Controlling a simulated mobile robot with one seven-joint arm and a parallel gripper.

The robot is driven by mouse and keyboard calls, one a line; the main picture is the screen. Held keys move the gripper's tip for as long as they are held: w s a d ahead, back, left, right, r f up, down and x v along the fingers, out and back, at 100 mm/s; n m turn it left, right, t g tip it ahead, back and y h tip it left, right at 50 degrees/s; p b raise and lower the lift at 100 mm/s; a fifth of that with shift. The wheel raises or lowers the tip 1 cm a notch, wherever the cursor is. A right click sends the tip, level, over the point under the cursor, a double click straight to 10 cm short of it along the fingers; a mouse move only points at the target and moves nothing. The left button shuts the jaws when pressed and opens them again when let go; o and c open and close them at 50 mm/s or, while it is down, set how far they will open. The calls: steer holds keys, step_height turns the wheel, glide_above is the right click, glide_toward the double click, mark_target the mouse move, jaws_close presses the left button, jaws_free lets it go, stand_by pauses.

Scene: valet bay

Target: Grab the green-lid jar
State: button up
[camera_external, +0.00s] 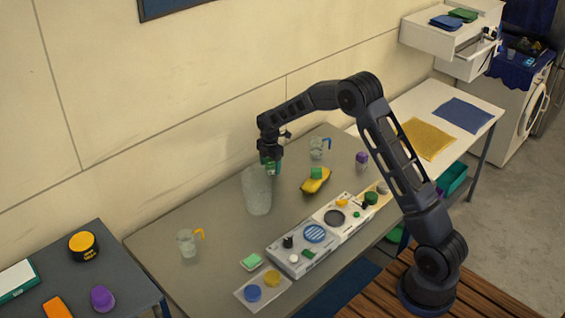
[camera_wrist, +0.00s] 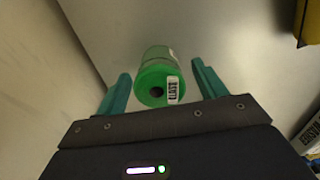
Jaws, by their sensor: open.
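The green-lid jar (camera_wrist: 157,83) shows in the wrist view between and just past my fingertips. Its round green lid has a dark centre and a white label, and its clear body extends behind the lid. My gripper (camera_wrist: 160,84) is open, with one teal finger on each side of the lid and a visible gap to each. In the external view my gripper (camera_external: 271,168) points down above the table, beside the top of a large translucent vessel (camera_external: 257,192). Green shows at the fingers there, but I cannot tell lid from finger.
A yellow tray-like item (camera_external: 316,182) with a green block lies right of my gripper. Clear mugs stand at the left (camera_external: 187,243) and behind (camera_external: 319,148). A control panel (camera_external: 300,250) lines the front edge. The table's left-middle is mostly clear; the wall is close behind.

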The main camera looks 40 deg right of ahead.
steer(key=shift+f, duration=0.4)
steer(key=c, duration=1)
steer(key=shift+r, duration=0.1)
steer(key=shift+c, duration=0.2)
